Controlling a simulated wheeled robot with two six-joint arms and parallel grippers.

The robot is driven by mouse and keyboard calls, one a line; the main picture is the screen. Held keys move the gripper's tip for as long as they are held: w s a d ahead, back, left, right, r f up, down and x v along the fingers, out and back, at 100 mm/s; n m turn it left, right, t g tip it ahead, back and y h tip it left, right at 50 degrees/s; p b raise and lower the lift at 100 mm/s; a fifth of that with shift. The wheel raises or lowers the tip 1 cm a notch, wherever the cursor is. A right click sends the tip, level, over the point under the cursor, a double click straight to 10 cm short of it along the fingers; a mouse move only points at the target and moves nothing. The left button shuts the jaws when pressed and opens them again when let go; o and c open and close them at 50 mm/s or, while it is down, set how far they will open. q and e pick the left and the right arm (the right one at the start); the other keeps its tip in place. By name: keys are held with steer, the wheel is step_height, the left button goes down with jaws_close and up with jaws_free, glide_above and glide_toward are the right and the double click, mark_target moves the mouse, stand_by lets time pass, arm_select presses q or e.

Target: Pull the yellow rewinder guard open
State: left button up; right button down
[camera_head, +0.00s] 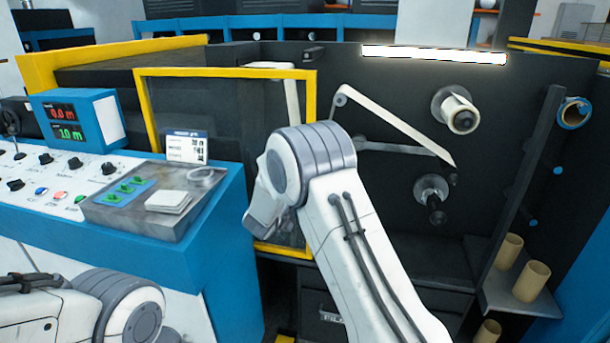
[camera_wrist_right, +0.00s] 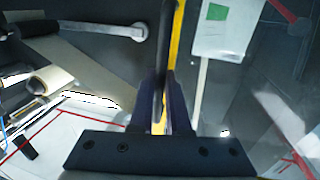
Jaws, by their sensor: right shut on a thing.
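The yellow rewinder guard (camera_head: 225,72) is a yellow frame around a see-through panel, left of centre in the head view. It stands at an angle in front of the dark machine wall. My right arm's white wrist covers part of its right side. In the right wrist view, my right gripper (camera_wrist_right: 164,108) has its dark fingers closed on a dark upright handle (camera_wrist_right: 164,42). The guard's yellow edge (camera_wrist_right: 178,38) runs right behind the handle. The fingers are hidden in the head view. My left arm shows at the bottom left, but its gripper is out of view.
The blue control console (camera_head: 225,205) with knobs and a display stands left, close to the guard. Rollers (camera_head: 457,112) and a web strip are on the dark wall. Cardboard cores (camera_head: 532,281) stand on a shelf at the lower right.

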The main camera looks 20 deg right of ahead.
steer(key=shift+r, duration=0.1)
steer(key=c, duration=0.9)
jaws_free()
steer(key=shift+s+a, duration=0.15)
steer(key=shift+a, duration=0.05)
steer(key=v, duration=1)
steer(key=shift+b, duration=0.4)
